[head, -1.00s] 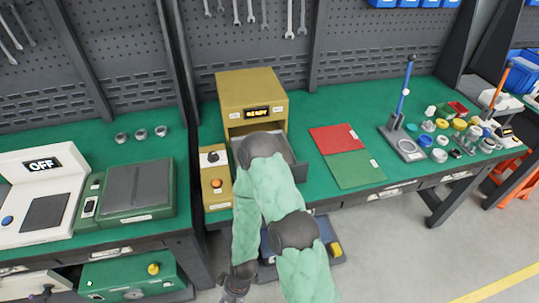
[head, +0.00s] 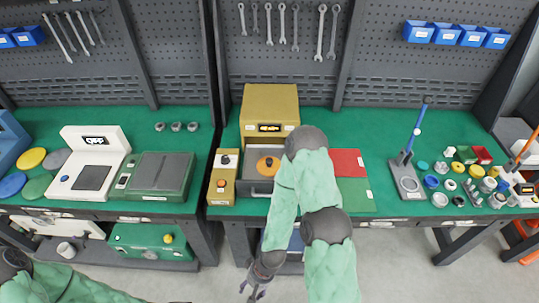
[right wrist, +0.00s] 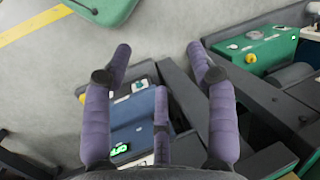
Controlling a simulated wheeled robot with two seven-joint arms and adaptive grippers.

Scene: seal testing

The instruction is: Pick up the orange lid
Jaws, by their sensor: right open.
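An orange disc (head: 268,165), which looks like the orange lid, lies in the open grey drawer of the yellow box (head: 270,110); part of the drawer is hidden behind my right arm. My right gripper (head: 256,291) hangs low in front of the bench, below and apart from the disc. In the right wrist view my right gripper (right wrist: 160,65) is open, its fingers spread with nothing between them, over the floor. The orange lid does not show in that view. My left arm enters at the lower left, but its gripper is not visible.
A yellow control box with an orange button (head: 221,187) stands left of the drawer. Red (head: 348,162) and green (head: 357,195) mats lie to the right. A blue-handled press (head: 411,165) and several small parts stand further right. A green case (head: 163,176) stands left.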

